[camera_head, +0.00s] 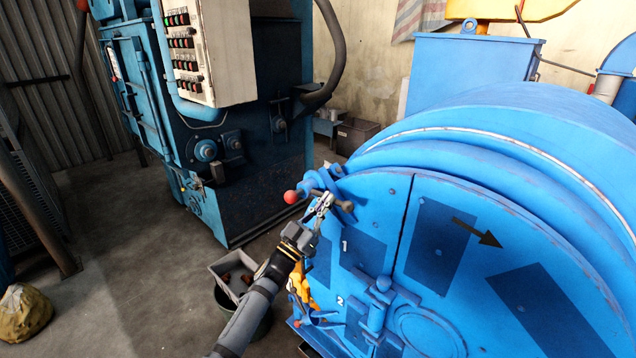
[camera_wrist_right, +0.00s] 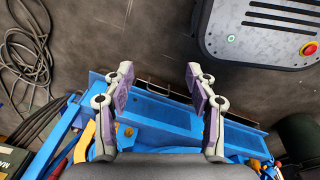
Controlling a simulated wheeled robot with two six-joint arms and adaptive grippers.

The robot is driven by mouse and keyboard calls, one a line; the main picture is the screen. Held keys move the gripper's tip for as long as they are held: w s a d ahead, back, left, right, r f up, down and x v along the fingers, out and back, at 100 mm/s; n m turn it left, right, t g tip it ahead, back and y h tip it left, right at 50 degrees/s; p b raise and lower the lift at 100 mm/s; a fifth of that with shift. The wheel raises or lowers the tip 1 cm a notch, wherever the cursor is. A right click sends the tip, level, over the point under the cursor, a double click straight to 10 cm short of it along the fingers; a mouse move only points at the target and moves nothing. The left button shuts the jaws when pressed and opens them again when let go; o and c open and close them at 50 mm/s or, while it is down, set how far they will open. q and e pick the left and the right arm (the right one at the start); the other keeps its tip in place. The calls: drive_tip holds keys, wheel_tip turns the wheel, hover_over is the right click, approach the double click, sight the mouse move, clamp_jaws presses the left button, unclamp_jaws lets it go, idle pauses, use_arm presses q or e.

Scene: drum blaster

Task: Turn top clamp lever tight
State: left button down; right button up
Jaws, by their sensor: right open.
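The top clamp (camera_head: 318,184) sits at the upper left edge of the blue drum door (camera_head: 385,215), near the number 1. Its lever has a red ball knob (camera_head: 291,197) on the left and a dark end (camera_head: 347,206) on the right. My left gripper (camera_head: 322,203) reaches up to the middle of the lever. Its fingertips overlap the lever bar, and I cannot tell whether they grip it. My right gripper (camera_wrist_right: 160,85) is open and empty in the right wrist view; it does not show clearly in the head view.
A lower clamp with a red knob (camera_head: 304,323) sits near the number 2. A control cabinet (camera_head: 205,50) stands behind. The right wrist view shows a blue frame (camera_wrist_right: 165,115) and cables (camera_wrist_right: 30,60).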

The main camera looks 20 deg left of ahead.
use_arm(q)
wheel_tip(320, 180, down, 8)
drive_tip(key=a+m+g+h+b, duration=0.2)
drive_tip(key=m+h+b, duration=0.3)
drive_tip(key=m, duration=0.3)
drive_tip(key=shift+w+g+b, duration=0.3)
drive_tip(key=shift+g+b, duration=0.2)
drive_tip(key=shift+g, duration=0.1)
use_arm(e)
wheel_tip(320, 180, down, 7)
drive_tip(key=shift+a+r, duration=0.2)
use_arm(q)
drive_tip(key=shift+r, duration=0.15)
use_arm(e)
drive_tip(key=shift+a, duration=0.15)
